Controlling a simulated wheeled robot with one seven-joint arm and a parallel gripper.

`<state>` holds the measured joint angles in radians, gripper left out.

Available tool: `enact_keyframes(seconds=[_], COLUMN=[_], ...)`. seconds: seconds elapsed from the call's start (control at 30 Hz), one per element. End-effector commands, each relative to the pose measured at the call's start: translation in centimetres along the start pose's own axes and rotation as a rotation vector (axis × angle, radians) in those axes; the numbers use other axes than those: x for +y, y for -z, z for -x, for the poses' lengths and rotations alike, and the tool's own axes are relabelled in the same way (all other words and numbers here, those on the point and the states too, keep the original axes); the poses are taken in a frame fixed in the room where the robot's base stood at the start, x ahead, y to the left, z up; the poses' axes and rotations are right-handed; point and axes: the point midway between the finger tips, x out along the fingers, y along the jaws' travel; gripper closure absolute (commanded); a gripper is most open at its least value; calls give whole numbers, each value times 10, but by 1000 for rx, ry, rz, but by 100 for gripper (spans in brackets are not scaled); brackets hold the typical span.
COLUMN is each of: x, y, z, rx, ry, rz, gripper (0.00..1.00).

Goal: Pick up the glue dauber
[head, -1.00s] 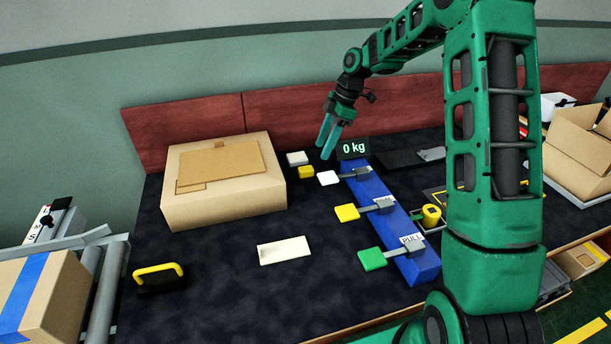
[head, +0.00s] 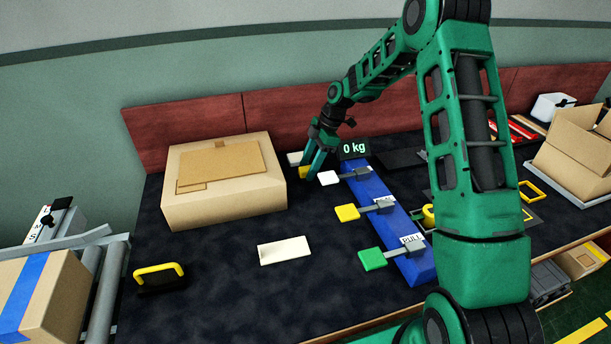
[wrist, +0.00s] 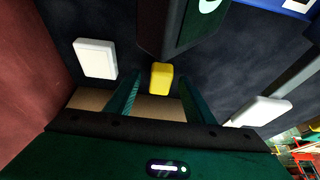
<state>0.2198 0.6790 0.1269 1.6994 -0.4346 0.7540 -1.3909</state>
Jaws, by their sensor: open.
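A small yellow block (head: 304,173) lies on the dark bench top beside the cardboard box; no label shows that it is the glue dauber. My gripper (head: 311,172) is low over it, pointing down, with the fingers covering part of the block. In the wrist view the yellow block (wrist: 161,77) shows between the tips of my open gripper (wrist: 161,82). I cannot tell whether either finger touches it. A small white block (head: 294,157) lies just behind, and in the wrist view this white block (wrist: 96,58) is left of the fingers.
A blue rail (head: 392,222) with white, yellow and green pads stands to the right. A black display (head: 354,148) reading 0 kg is close to the gripper. The cardboard box (head: 215,205) is close on the left. Open bench lies in front, around a white plate (head: 284,251).

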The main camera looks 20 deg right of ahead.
Motion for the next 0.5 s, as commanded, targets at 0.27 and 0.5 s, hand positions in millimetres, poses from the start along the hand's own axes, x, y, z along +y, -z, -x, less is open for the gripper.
enact_keyframes(seconds=[0.27, 0.5], x=[0, 0], y=[0, 0], z=[-27, -26], rx=[0, 0], ry=[1, 0], rz=[-1, -1], gripper=[52, 73])
